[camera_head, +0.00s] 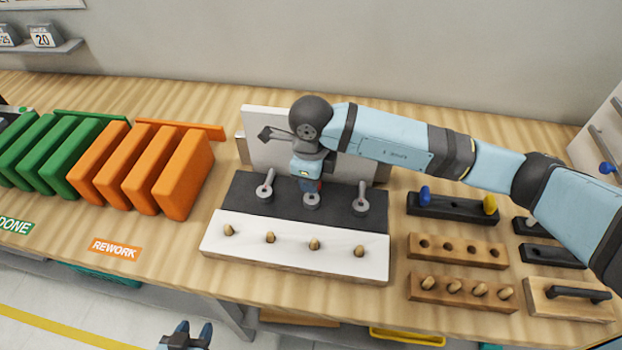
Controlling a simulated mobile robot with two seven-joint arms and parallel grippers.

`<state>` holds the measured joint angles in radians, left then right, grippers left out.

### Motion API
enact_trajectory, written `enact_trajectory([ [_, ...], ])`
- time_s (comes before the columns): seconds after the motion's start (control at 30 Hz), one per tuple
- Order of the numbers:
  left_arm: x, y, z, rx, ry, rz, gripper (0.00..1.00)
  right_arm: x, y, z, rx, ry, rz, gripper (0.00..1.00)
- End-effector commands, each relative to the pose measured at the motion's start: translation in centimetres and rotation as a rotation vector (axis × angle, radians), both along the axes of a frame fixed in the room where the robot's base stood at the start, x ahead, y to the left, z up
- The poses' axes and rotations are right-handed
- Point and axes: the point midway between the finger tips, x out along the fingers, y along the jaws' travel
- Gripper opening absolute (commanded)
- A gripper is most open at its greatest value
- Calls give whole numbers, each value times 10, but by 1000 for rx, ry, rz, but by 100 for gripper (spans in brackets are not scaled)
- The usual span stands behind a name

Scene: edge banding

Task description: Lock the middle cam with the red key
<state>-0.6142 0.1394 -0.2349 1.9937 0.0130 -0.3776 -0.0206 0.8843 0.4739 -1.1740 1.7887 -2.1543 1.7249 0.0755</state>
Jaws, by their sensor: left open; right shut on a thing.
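The middle cam (311,203) is a grey disc on the dark strip behind the white board (290,252). My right gripper (310,186) points down right above it and is shut on the red key, of which only a little red shows between the fingers. The key's tip is at the cam; I cannot tell whether it is seated. The left cam (264,192) and right cam (361,206) each have a grey lever pointing away to the back. My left gripper (190,332) is open and empty at the bottom edge, in front of the table.
A black holder (452,208) at the right bears a blue key (425,196) and a yellow key (490,204). Wooden blocks (457,251) stand in front of it. Orange and green panels (182,175) stand in racks at the left. My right arm spans the back right.

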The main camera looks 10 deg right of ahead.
Motion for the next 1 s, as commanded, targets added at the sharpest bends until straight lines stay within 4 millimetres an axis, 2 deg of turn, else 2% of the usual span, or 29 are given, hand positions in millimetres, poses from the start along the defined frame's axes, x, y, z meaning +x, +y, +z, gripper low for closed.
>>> enact_trajectory([
  [0.7,0,0,12,0,0,0,44,0,0,30,0,0,0,0],
  [1.0,0,0,13,0,0,0,44,0,0,34,0,0,0,0],
])
